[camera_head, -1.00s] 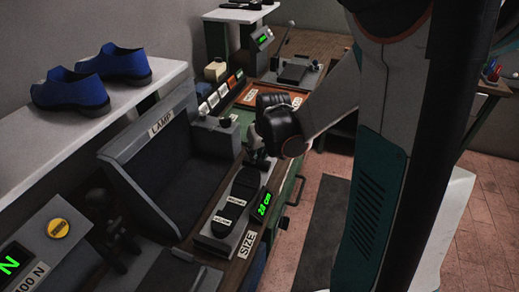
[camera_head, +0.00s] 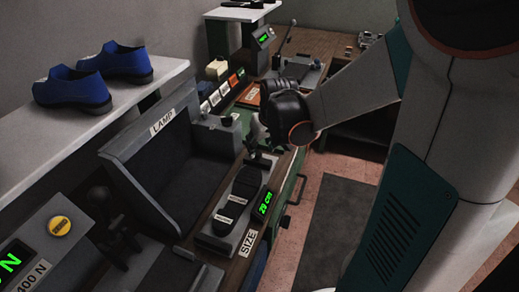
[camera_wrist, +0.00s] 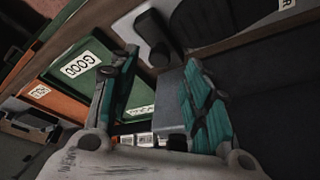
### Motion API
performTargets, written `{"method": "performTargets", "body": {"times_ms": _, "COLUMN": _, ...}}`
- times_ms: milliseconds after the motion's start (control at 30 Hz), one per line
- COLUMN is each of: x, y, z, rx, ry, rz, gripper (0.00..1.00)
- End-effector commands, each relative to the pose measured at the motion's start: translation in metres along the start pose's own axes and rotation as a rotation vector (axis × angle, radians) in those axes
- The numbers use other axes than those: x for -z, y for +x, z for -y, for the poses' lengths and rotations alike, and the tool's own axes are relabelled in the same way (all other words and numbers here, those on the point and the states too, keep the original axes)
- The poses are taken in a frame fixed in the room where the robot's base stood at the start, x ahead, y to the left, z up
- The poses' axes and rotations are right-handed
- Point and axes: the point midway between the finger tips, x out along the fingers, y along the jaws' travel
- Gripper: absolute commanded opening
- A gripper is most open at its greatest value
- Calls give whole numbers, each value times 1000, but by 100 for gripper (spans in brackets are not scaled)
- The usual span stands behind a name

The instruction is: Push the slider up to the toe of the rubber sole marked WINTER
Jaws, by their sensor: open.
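The dark sole (camera_head: 243,188) lies on the grey size gauge (camera_head: 212,241) on the bench in the head view. It has two small white labels, too small to read. The slider (camera_head: 259,160) appears at the sole's far end; whether it touches the toe is unclear. A green readout (camera_head: 265,203), apparently 29 cm, sits beside the sole. My gripper (camera_wrist: 158,66) is open and empty in the wrist view, its two teal fingers apart. In the head view my wrist hangs just beyond the slider, and the fingers are mostly hidden.
The grey lamp booth (camera_head: 127,157) stands left of the gauge. Blue shoes (camera_head: 72,91) stand on the white shelf (camera_head: 160,82). A green tray marked GOOD (camera_wrist: 82,65) and an orange tray (camera_wrist: 48,96) show in the wrist view. Open floor lies right of the bench.

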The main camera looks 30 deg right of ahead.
Motion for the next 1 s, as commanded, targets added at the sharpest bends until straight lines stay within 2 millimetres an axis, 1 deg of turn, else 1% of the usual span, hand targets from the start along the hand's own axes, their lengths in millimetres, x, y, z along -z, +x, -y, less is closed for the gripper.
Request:
{"method": "performTargets", "body": {"times_ms": 33, "x": -1, "y": -7, "z": 0, "rx": 0, "ry": 0, "rz": 0, "gripper": 44}}
{"method": "performTargets", "body": {"times_ms": 100, "x": 0, "y": -15, "z": 0, "rx": 0, "ry": 0, "rz": 0, "gripper": 44}}
{"method": "performTargets", "body": {"times_ms": 300, "x": 0, "y": -28, "z": 0, "rx": 0, "ry": 0, "rz": 0, "gripper": 44}}
{"method": "performTargets", "body": {"times_ms": 1000, "x": 0, "y": -30, "z": 0, "rx": 0, "ry": 0, "rz": 0, "gripper": 44}}
